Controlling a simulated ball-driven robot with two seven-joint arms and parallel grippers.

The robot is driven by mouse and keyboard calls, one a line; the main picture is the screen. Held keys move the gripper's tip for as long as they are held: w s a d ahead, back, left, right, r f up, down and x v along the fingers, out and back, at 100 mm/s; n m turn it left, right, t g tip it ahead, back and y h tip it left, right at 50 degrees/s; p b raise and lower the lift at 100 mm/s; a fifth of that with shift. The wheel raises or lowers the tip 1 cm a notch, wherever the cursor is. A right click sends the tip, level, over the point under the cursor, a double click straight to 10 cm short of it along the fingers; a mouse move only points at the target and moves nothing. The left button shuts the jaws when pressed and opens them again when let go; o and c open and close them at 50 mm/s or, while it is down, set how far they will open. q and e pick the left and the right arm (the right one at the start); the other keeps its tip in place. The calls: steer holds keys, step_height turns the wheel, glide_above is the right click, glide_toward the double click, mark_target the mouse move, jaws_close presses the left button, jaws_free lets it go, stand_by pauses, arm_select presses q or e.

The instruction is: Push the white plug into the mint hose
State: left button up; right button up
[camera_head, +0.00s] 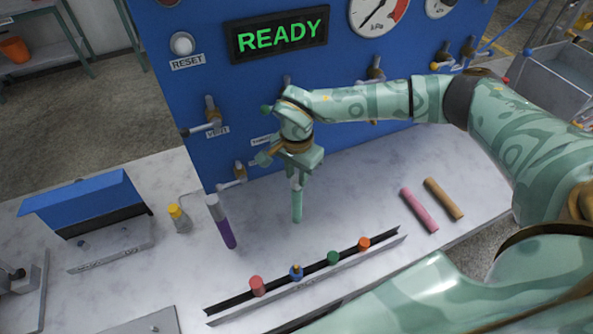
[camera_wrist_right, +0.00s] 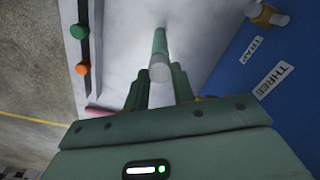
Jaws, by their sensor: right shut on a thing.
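My right gripper (camera_head: 296,183) points down over the table in front of the blue panel. It is shut on the white plug (camera_wrist_right: 160,73), which shows end-on between the fingers in the right wrist view. The mint hose (camera_head: 297,207) runs straight down from just below the fingertips, in line with the plug. It also shows beyond the plug in the right wrist view (camera_wrist_right: 160,42). The plug is at the hose's upper end; how deep it sits is hidden. My left gripper is not in view.
A rack (camera_head: 310,276) holds several coloured plugs in front. A purple hose (camera_head: 226,234) with a pale upper part stands left of the mint hose. A pink hose (camera_head: 419,210) and a tan hose (camera_head: 444,198) lie at the right. Pipe fittings (camera_head: 212,118) project from the panel.

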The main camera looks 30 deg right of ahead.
mark_target(297, 178)
steer(key=shift+f+b, duration=0.3)
steer(key=shift+f, duration=0.25)
steer(key=o, duration=1)
steer(key=shift+o, duration=0.2)
steer(key=shift+r, duration=0.1)
step_height(297, 178, up, 16)
